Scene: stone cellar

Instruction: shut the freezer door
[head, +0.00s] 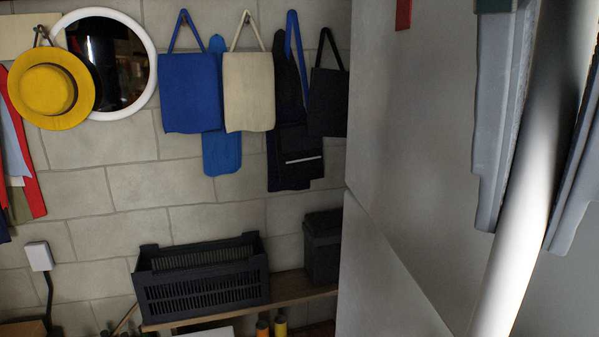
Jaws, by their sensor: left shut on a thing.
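A large pale grey appliance door (415,130) fills the right side of the head view. A seam runs slantwise below it, with a lower grey panel (385,285) under the seam. A thick white bar handle (515,265) runs up the right side of the view. My left gripper (523,225) comes in from the top right, with one grey finger on each side of the handle, shut on it. The door's far edge and hinges are out of view, so I cannot tell how far it stands open. My right gripper is not in view.
A black slatted crate (200,285) and a dark bin (322,250) stand on a wooden bench (290,292) by the stone wall. Bags (248,92), a yellow hat (52,88) and a round mirror (105,62) hang above. A red piece (403,14) is on the door.

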